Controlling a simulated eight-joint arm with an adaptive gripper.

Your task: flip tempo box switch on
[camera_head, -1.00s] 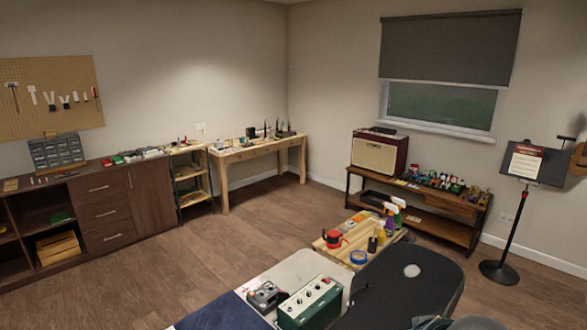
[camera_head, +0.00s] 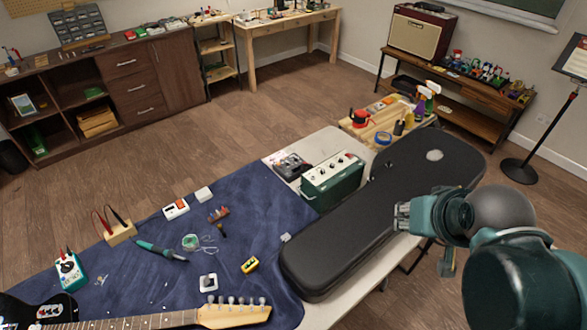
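No label readable here names the tempo box. A green box with a row of knobs (camera_head: 332,180) stands on the pale far part of the bench, beside the black guitar case (camera_head: 380,225). A smaller teal box with a round dial (camera_head: 70,270) lies at the left of the blue mat. I cannot tell which is the tempo box, and no switch position can be made out. My gripper (camera_head: 401,216) is at the right, over or beside the guitar case, pointing left, apart from both boxes. Its finger opening is too small to judge.
On the blue mat (camera_head: 150,210) lie a guitar (camera_head: 235,313), a soldering iron (camera_head: 160,250), a wooden block with leads (camera_head: 120,232) and small parts. A dark device (camera_head: 291,166) sits left of the green box. Bottles and tools crowd the wooden board (camera_head: 360,128) behind. Floor is clear beyond.

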